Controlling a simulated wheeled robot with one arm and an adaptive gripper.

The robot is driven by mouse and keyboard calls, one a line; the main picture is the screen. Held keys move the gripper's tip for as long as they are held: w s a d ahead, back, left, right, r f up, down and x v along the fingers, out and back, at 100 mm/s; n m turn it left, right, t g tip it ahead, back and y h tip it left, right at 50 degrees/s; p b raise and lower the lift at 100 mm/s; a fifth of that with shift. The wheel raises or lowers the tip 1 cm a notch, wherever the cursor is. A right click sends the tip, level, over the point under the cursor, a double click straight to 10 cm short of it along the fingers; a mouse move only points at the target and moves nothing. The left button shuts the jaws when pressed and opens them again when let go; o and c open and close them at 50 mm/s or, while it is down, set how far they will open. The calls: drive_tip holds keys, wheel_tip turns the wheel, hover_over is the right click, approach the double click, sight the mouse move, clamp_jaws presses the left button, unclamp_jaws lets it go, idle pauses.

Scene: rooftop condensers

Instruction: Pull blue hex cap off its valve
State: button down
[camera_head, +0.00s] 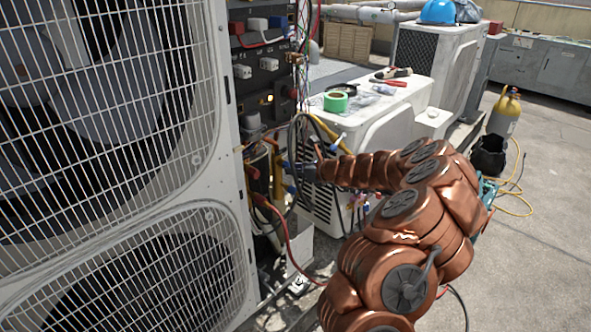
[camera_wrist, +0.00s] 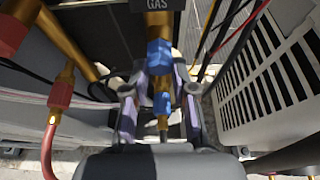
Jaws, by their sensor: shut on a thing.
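The blue hex cap (camera_wrist: 159,54) sits below a brass pipe (camera_wrist: 157,27) under a "GAS" label in the wrist view. A second, narrower blue part (camera_wrist: 162,102) with a brass tip shows lower, between my fingers. My gripper (camera_wrist: 163,75) is shut on the blue hex cap, with one finger on each side of it. The cap is in line with the brass pipe; I cannot tell whether it is loose from the valve. In the head view my gripper (camera_head: 300,167) reaches left into the pipes, and the cap is too small to make out.
A large condenser with a fan grille (camera_head: 90,130) stands close on the left. A red hose (camera_wrist: 49,140) and fitting are left of my gripper. A white louvred unit (camera_wrist: 275,85) is close on the right. Loose cables (camera_head: 300,125) hang around the gripper.

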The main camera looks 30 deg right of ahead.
drive_tip(key=shift+s+d+p, duration=0.2)
drive_tip(key=shift+s+p, duration=0.25)
drive_tip(key=shift+s, duration=0.45)
drive_tip(key=shift+s+d+p, duration=0.2)
drive_tip(key=shift+s+p, duration=0.2)
drive_tip(key=shift+s, duration=0.5)
idle(0.8)
drive_tip(key=shift+s+d+p, duration=0.25)
drive_tip(key=shift+s+p, duration=0.2)
drive_tip(key=shift+s, duration=0.5)
drive_tip(key=shift+s+d+p, duration=0.2)
drive_tip(key=shift+s+p, duration=0.2)
drive_tip(key=shift+s, duration=0.55)
